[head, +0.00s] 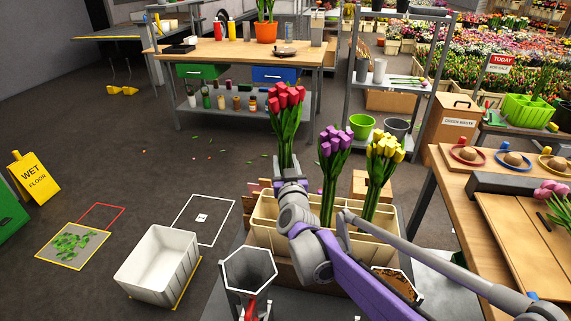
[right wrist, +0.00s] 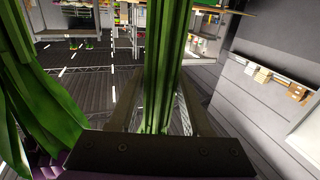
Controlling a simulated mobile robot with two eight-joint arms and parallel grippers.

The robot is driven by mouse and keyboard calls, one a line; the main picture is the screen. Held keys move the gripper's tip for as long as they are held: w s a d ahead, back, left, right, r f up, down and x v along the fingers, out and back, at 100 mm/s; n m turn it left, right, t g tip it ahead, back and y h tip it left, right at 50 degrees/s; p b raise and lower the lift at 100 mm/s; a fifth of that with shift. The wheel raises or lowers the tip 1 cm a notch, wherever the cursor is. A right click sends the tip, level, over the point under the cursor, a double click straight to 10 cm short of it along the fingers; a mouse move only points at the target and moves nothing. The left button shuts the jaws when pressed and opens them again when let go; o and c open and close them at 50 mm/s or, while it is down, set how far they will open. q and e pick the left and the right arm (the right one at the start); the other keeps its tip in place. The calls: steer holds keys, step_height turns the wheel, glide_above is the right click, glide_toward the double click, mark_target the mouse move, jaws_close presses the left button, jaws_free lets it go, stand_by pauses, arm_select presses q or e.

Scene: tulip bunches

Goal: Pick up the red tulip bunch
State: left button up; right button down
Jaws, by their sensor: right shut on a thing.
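The red tulip bunch (head: 287,103) stands upright, its heads higher in the head view than the other bunches. My right gripper (head: 285,172) is shut on its green stems, which pass between the two fingers in the right wrist view (right wrist: 165,70). My wrist and arm hide the lower stem ends, so I cannot tell how far they are from the cream crate (head: 262,236). A purple tulip bunch (head: 333,146) and a yellow tulip bunch (head: 385,148) stand upright in the crate, right of my gripper. My left gripper is not in view.
A hexagonal container (head: 248,268) is in front of the crate. A white bin (head: 158,262) sits on the floor at left, near a wet floor sign (head: 34,177). A wooden table (head: 460,215) is at right; a workbench (head: 240,52) stands behind. Open floor lies between.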

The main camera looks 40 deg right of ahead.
mark_target(287, 144)
step_height(287, 144, up, 7)
steer(key=p, duration=0.3)
steer(key=shift+s, duration=0.2)
stand_by(0.6)
